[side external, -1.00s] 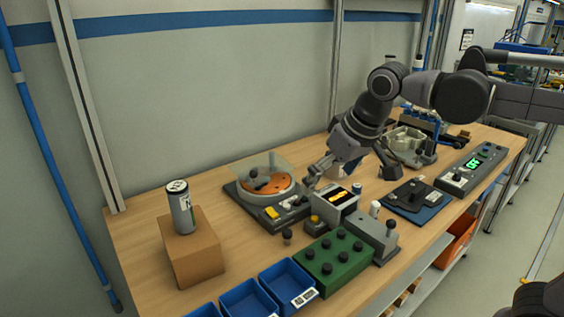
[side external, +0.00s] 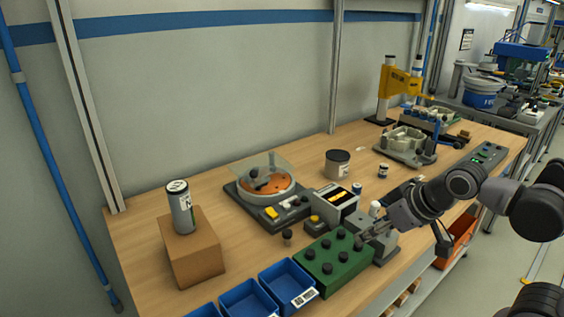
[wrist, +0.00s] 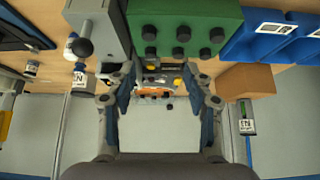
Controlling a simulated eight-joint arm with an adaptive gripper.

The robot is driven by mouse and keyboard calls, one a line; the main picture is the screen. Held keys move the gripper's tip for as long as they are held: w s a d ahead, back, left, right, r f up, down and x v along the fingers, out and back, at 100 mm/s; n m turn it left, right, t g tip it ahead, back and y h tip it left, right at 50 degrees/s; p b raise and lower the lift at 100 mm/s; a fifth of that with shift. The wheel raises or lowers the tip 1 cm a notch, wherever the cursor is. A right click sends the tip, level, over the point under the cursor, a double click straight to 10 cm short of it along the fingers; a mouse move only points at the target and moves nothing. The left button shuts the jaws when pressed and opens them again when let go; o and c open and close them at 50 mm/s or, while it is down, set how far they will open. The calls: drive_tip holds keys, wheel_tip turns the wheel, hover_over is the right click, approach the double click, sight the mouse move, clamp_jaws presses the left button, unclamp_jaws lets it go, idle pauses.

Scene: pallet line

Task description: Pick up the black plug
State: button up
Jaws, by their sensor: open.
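Several round black knobs, any of which may be the black plug (side external: 342,256), stand upright in two rows on a green block (side external: 312,283). In the wrist view they show on the green block (wrist: 168,12) at the top, the nearer row with a black knob (wrist: 178,53) in its middle. My gripper (side external: 363,242) is at the block's right end. In the wrist view my gripper (wrist: 158,76) is open, with nothing held between its fingers. Contact with any knob cannot be told. A single small black knob (side external: 287,236) stands on the table left of the block.
Blue bins (side external: 288,284) sit left of the green block, and a grey box with a lever (side external: 380,258) sits right of it. The table's front edge is close.

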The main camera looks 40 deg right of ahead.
drive_tip(key=shift+w, duration=0.1)
drive_tip(key=m+g+h, duration=0.4)
drive_tip(key=m+g, duration=0.1)
drive_tip(key=m, duration=0.6)
approach(286, 233)
drive_tip(key=shift+m, duration=0.3)
drive_tip(key=x, duration=1.1)
drive_tip(key=c, duration=1.1)
